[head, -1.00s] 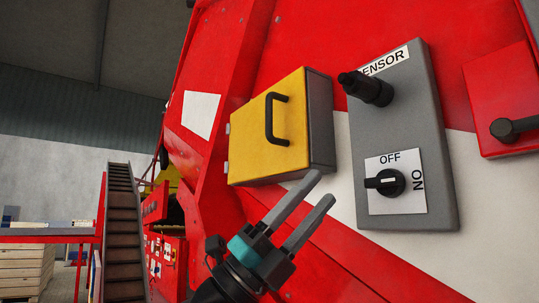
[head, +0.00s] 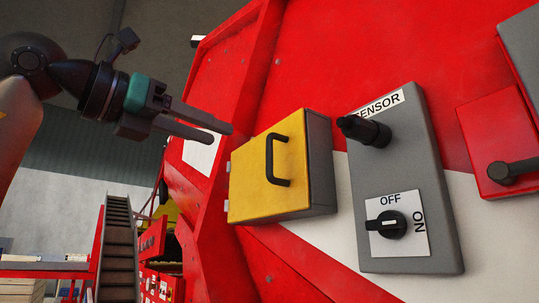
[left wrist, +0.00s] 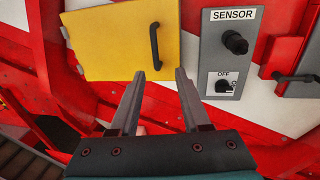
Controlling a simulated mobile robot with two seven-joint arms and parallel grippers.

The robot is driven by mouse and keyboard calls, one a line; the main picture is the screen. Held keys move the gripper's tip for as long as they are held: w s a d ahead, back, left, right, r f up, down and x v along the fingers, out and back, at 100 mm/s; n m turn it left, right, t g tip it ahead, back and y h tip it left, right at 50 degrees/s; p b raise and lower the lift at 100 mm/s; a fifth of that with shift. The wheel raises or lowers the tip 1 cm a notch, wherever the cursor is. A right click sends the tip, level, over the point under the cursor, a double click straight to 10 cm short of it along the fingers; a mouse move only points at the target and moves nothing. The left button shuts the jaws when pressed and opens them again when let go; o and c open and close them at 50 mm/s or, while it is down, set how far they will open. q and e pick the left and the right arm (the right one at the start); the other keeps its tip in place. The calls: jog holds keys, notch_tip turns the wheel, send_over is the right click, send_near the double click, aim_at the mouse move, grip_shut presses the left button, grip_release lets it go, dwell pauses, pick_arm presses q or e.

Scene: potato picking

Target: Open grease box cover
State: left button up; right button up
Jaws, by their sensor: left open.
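The grease box is a grey box (head: 320,160) with a yellow cover (head: 250,185) on the red machine side. The cover looks shut, with hinges on its left edge and a black handle (head: 277,160) near its right edge. My left gripper (head: 222,134) is open and empty, up and left of the cover in the head view. In the left wrist view the cover (left wrist: 110,40) lies ahead, and the handle (left wrist: 154,45) shows just beyond the gap between the open fingertips (left wrist: 159,73). No contact is visible. My right gripper is not in view.
Right of the box, a grey SENSOR panel (head: 400,150) carries a protruding black sensor (head: 365,130) and an OFF/ON knob (head: 388,225). Further right is a red box with a black handle (head: 515,168). A conveyor (head: 118,245) runs at the lower left. The space before the cover looks clear.

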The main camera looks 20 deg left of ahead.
aim_at(270, 172)
pick_arm(q)
jog(key=p+x, duration=0.1)
jog(key=x, duration=0.4)
jog(key=p+x, duration=0.2)
jog(key=x, duration=0.2)
jog(key=a+p+x, duration=0.1)
jog(key=x, duration=0.4)
jog(key=shift+w+d+r, duration=0.15)
jog(key=shift+w+d, duration=0.05)
jog(key=shift+w, duration=0.3)
grip_shut()
dwell(0.7)
